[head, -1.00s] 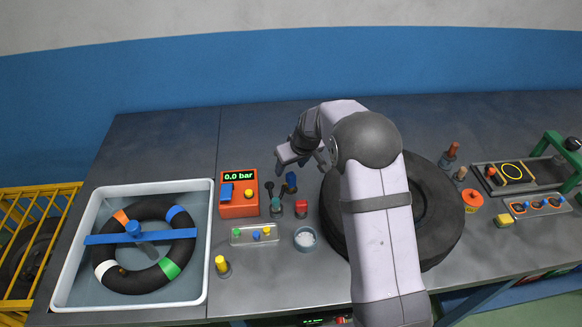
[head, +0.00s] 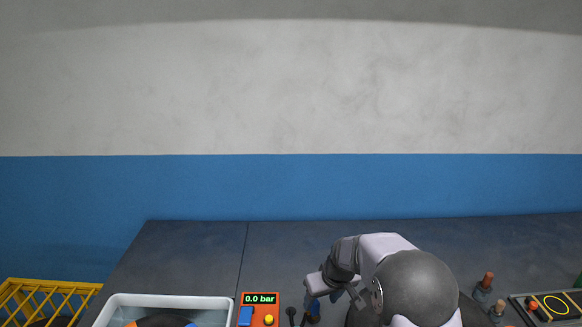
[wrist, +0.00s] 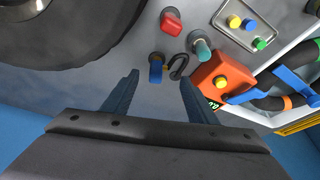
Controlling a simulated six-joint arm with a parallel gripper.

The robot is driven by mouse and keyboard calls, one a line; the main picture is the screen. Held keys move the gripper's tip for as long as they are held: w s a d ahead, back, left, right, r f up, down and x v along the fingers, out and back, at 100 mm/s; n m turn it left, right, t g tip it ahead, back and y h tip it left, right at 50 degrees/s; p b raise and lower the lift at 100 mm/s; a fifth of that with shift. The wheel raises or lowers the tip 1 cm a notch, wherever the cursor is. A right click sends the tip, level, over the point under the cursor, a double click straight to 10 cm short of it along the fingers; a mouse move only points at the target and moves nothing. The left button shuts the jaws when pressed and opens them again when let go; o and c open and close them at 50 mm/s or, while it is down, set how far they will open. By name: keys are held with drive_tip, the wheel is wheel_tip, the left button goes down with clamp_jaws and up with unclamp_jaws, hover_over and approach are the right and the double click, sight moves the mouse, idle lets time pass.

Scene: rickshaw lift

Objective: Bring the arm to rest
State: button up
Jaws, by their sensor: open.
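My gripper (head: 335,298) is above the grey workbench in the head view, with its fingers apart. In the wrist view my gripper (wrist: 158,82) shows two spread dark fingers with nothing held between them. A blue-topped upright piece (wrist: 155,70) and a black hooked piece (wrist: 179,66) show beyond the fingertips, apart from them as far as I can tell. My arm covers part of the bench in the head view.
An orange pressure box (head: 258,312) reads 0.0 bar. Beside it is a white basin (head: 165,302). The dark tyre (wrist: 75,40), red-topped piece (wrist: 171,22) and teal-topped piece (wrist: 201,47) stand near my gripper. The bench's back strip (head: 190,250) is clear.

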drive_tip(key=s+d+r+m+g, duration=0.1)
drive_tip(key=s+d+m, duration=0.1)
drive_tip(key=s, duration=1.3)
drive_tip(key=s+d+r+m+g+h, duration=0.1)
drive_tip(key=s+d, duration=0.3)
drive_tip(key=s, duration=1.1)
drive_tip(key=shift+s+m+g+h, duration=0.3)
drive_tip(key=shift+s+m+g, duration=0.1)
drive_tip(key=shift+g, duration=0.4)
drive_tip(key=shift+w+a, duration=0.1)
